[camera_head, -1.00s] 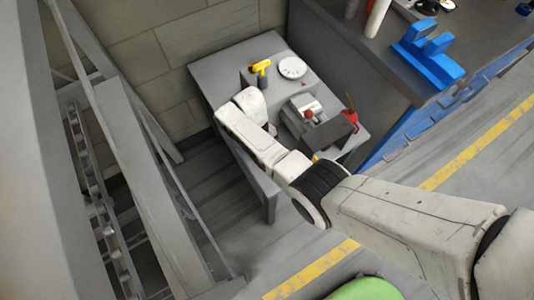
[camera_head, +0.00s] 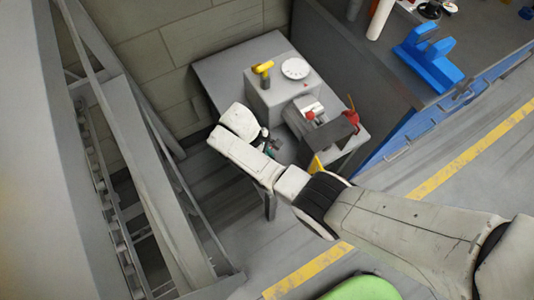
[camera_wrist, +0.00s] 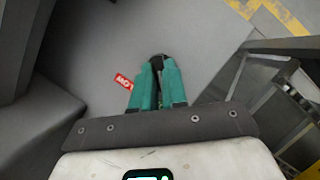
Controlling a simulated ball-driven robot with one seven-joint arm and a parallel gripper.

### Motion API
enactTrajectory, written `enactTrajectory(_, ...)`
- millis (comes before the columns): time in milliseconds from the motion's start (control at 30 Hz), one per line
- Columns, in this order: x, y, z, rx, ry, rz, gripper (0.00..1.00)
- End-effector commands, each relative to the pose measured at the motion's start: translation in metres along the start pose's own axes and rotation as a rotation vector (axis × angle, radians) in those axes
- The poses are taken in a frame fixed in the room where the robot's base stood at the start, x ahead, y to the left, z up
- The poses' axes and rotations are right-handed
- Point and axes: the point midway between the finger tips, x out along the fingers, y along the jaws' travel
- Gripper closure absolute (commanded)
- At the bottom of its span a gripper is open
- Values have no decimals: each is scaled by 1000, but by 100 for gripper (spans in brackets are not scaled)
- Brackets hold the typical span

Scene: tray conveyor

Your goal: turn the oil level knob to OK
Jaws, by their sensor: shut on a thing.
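In the wrist view, the teal fingers of my gripper (camera_wrist: 158,72) are closed together around a small black knob (camera_wrist: 158,60), which they largely hide. A red label (camera_wrist: 123,80) with white letters, upside down and probably reading LOW, lies just left of the fingers on a plain grey surface. No OK mark shows, and the knob's pointer cannot be made out. In the head view my gripper (camera_head: 267,146) is small and partly behind my wrist, low beside the front of the grey table. The knob cannot be made out there.
On the grey table (camera_head: 225,72) stands a grey box with a yellow-handled valve (camera_head: 263,68) and a white round dial (camera_head: 295,68). A grey device with a red knob (camera_head: 309,114) is nearer. A blue rack (camera_head: 425,60) stands right. Grey metal framing (camera_head: 150,170) rises at left.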

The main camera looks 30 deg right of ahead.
Motion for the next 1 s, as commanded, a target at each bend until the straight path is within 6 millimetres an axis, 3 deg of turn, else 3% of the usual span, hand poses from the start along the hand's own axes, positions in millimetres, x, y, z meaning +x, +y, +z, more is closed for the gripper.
enactTrajectory(567, -1, 0, -1, -27, 3, 13, 100)
enactTrajectory(600, -1, 0, -1, -27, 3, 13, 84)
enactTrajectory(800, -1, 0, 0, -26, 2, 12, 64)
enactTrajectory(1000, 0, 0, 0, -26, 1, 11, 62)
